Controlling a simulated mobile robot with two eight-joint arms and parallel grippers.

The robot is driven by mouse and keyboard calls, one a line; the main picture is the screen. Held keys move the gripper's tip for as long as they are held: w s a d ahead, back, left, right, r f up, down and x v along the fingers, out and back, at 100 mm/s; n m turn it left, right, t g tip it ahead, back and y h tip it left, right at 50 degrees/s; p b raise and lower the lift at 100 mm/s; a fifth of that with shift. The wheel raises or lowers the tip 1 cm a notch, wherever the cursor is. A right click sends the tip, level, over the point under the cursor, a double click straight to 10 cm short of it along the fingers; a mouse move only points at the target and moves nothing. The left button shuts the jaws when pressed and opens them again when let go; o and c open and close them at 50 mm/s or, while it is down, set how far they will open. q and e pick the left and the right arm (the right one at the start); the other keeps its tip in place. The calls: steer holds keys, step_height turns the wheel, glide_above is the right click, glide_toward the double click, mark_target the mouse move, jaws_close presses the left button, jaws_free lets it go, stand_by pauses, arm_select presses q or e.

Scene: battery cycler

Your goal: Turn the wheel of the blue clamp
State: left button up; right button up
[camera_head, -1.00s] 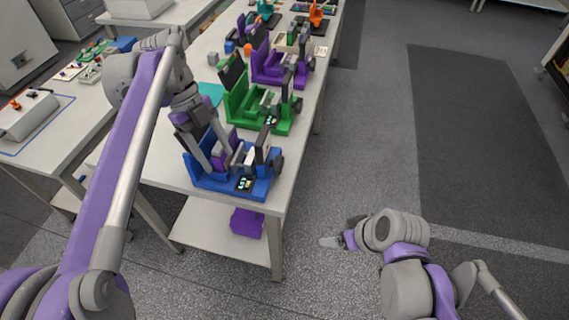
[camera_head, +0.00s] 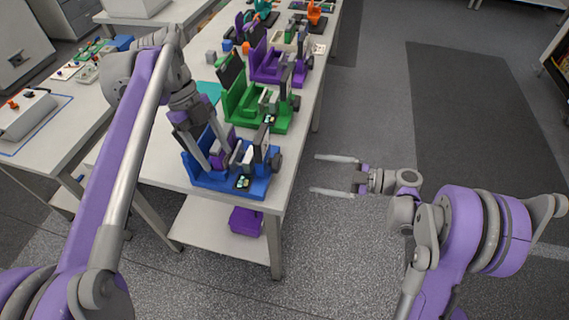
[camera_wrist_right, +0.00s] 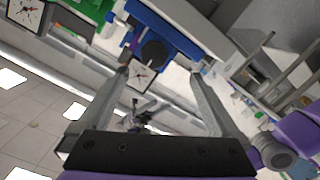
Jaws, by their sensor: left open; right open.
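The blue clamp (camera_head: 220,183) sits at the near end of the long table. Its dark round wheel (camera_head: 276,161) is on its right side, facing the table's right edge. In the right wrist view the wheel (camera_wrist_right: 153,52) shows under the blue body (camera_wrist_right: 172,25), between the fingers. My left gripper (camera_head: 222,162) is open, with its fingers down at the clamp around its middle; whether they touch it I cannot tell. My right gripper (camera_head: 318,174) is open and empty, off the table's right side, fingers pointing left toward the wheel with a gap between.
A green clamp (camera_head: 238,108) and a purple clamp (camera_head: 262,68) stand further back on the table (camera_head: 163,178). A purple box (camera_head: 245,221) lies on the lower shelf. The floor right of the table is clear around my right gripper.

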mark_target(281, 164)
steer(key=w+a, duration=0.1)
steer(key=a, duration=0.2)
steer(key=w+a+n, duration=0.1)
steer(key=a, duration=0.3)
steer(key=w+a+n+y, duration=0.1)
steer(key=a, duration=0.2)
steer(key=shift+w+a+f, duration=0.1)
steer(key=shift+w+a, duration=0.1)
steer(key=shift+w, duration=0.1)
steer(key=c, duration=1.4)
